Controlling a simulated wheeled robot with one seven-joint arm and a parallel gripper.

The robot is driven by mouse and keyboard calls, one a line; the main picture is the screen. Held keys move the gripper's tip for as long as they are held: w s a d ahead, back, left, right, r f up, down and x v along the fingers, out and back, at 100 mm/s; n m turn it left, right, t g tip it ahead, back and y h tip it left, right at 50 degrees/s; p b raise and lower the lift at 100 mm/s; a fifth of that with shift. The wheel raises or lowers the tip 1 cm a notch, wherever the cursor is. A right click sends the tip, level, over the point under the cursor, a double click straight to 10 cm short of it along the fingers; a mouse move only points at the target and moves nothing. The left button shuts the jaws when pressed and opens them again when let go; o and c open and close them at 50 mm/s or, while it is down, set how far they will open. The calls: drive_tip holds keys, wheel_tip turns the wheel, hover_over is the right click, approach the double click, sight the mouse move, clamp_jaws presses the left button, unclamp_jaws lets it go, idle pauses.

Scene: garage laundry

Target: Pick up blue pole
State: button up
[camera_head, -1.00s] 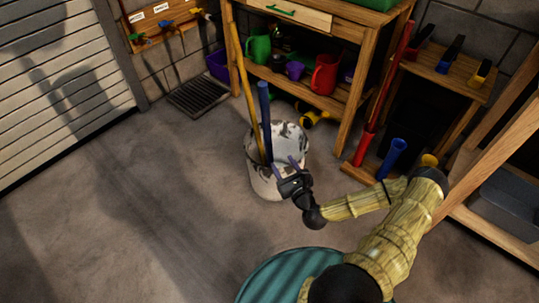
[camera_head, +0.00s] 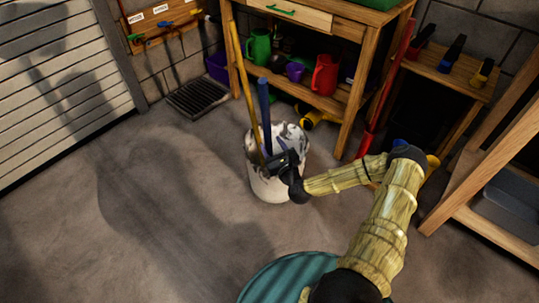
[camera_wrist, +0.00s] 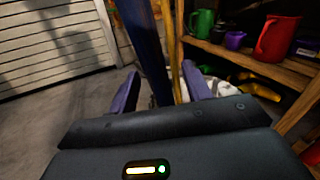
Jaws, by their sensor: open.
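The blue pole (camera_head: 265,112) stands nearly upright in a white, dark-stained bucket (camera_head: 295,185), beside a yellow pole (camera_head: 242,80). My gripper (camera_head: 270,160) is at the bucket's front upper part, close to the lower part of the blue pole. In the wrist view, my gripper (camera_wrist: 162,84) is open, with its two purple fingers apart. The blue pole (camera_wrist: 146,45) shows just beyond and between the fingers, nearer the left one. The yellow pole (camera_wrist: 176,50) is to its right, also between them in the picture. I cannot tell whether a finger touches a pole.
A wooden workbench (camera_head: 345,28) with a green pitcher (camera_head: 260,47) and a red pitcher (camera_head: 325,74) on its shelf stands behind the bucket. A red pole (camera_head: 385,90) leans at the right near a small wooden table. The floor at left is clear.

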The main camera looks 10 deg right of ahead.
drive_tip(key=w, duration=0.2)
drive_tip(key=w+a+b, duration=0.1)
drive_tip(key=shift+w+a+f, duration=0.1)
drive_tip(key=shift+w, duration=0.25)
drive_tip(key=shift+w+b, duration=0.3)
drive_tip(key=shift+w, duration=0.15)
drive_tip(key=shift+c, duration=0.4)
clamp_jaws()
